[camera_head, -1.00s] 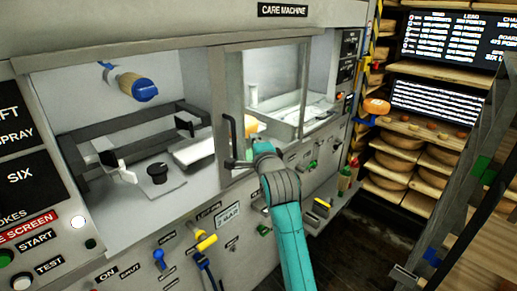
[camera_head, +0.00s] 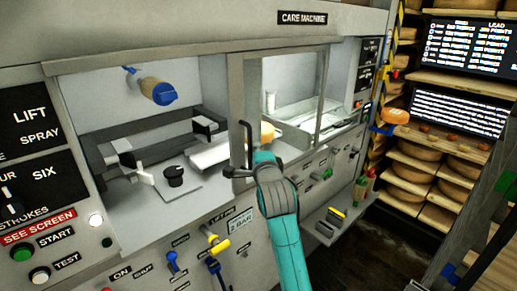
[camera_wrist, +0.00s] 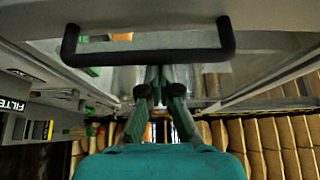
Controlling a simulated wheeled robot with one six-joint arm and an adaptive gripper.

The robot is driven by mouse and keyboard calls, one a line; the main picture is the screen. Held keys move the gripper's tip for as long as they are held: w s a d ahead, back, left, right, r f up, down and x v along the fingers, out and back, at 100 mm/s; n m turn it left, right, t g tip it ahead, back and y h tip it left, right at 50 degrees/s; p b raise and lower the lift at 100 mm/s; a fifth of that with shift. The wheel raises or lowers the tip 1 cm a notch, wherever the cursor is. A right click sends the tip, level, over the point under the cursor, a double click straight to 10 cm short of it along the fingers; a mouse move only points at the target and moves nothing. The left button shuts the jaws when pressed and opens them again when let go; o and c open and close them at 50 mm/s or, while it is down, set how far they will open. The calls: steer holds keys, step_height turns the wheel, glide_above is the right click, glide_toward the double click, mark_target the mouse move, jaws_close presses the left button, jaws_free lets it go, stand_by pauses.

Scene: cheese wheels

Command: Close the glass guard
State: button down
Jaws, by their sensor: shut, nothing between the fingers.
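The glass guard (camera_head: 292,95) is a metal-framed clear pane on the front of the care machine. It stands across the right part of the opening, and the left part is uncovered. Its black bar handle (camera_head: 248,148) is on the left post; it also spans the top of the wrist view (camera_wrist: 150,56). My gripper (camera_wrist: 160,72) is shut and empty, its fingertips together close by the handle's bar. I cannot tell if they touch it. In the head view my teal arm hides most of the gripper beside the handle's lower end.
Inside the uncovered left bay are a blue-capped cylinder (camera_head: 155,90), a black knob (camera_head: 174,176) and a grey rail frame (camera_head: 110,157). Shelves of cheese wheels (camera_head: 408,172) stand at the right.

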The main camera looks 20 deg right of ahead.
steer(key=s+a, duration=0.4)
steer(key=a, duration=0.7)
steer(key=s+a, duration=0.4)
steer(key=a, duration=0.8)
steer(key=s+a, duration=0.4)
steer(key=a, duration=0.8)
steer(key=shift+s, duration=0.35)
steer(key=shift+a, duration=0.15)
